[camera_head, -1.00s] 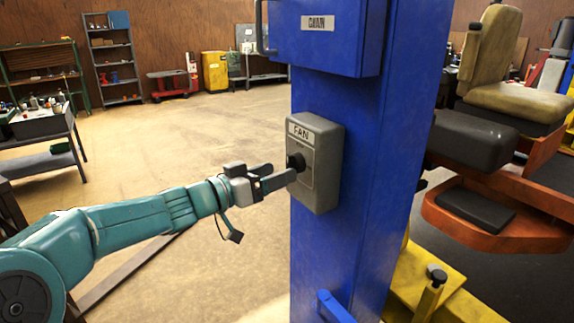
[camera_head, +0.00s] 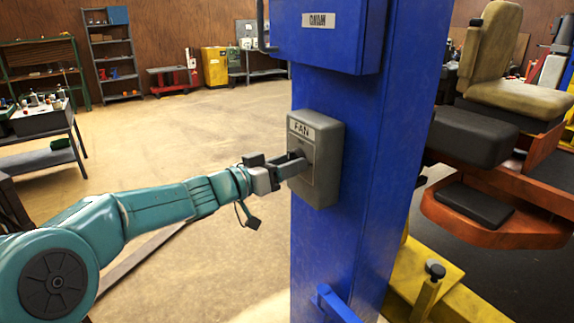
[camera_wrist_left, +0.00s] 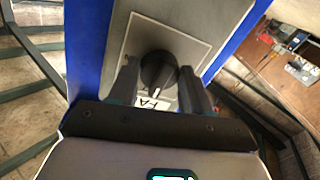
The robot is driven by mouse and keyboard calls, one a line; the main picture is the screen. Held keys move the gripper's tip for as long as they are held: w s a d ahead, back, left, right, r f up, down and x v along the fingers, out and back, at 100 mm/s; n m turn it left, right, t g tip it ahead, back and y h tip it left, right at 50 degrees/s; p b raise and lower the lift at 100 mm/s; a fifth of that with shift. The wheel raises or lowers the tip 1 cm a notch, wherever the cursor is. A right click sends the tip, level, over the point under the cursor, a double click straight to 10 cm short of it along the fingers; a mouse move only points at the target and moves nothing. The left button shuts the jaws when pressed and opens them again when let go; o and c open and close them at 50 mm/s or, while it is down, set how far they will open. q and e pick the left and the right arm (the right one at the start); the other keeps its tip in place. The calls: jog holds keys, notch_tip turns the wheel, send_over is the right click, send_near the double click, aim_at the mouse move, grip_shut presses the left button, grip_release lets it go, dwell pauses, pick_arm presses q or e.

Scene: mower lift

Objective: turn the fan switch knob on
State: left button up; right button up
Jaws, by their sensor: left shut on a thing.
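The fan switch is a grey box (camera_head: 318,178) with a FAN label, fixed to the side of a blue post (camera_head: 370,190). In the head view my left gripper (camera_head: 299,160) reaches the front of the box from the left, and its fingers hide the knob. In the left wrist view the black round knob (camera_wrist_left: 158,71) with a white pointer mark sits between the two fingers of my left gripper (camera_wrist_left: 160,85). The fingers are shut on the knob. The pointer mark points toward the bottom of that view. My right gripper is not in view.
A blue box (camera_head: 325,35) with a label and handle is on the post above the switch. A blue lever (camera_head: 335,305) sticks out low on the post. A seat and yellow metal parts (camera_head: 430,285) stand to the right. The floor on the left is open.

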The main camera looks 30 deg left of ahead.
pick_arm(q)
jog(key=shift+f+m, duration=0.1)
jog(key=shift+m, duration=0.2)
jog(key=shift+w+a+m+h+b, duration=0.1)
jog(key=shift+m+h+b, duration=0.25)
jog(key=shift+m+b, duration=1.85)
jog(key=shift+a+m+h+b, duration=0.15)
jog(key=shift+m+h+b, duration=0.2)
jog(key=shift+m, duration=3.5)
jog(key=shift+w+a+m+h+b, duration=0.1)
jog(key=shift+m+h+b, duration=0.2)
jog(key=shift+m+b, duration=1.9)
jog(key=shift+r+m+p, duration=0.2)
jog(key=shift+m+p, duration=0.65)
jog(key=shift+m, duration=0.2)
jog(key=o, duration=1.1)
jog(key=shift+w+f, duration=0.1)
jog(key=shift+c, duration=0.2)
jog(key=b+v, duration=0.3)
jog(key=v, duration=1.3)
jog(key=shift+f, duration=0.25)
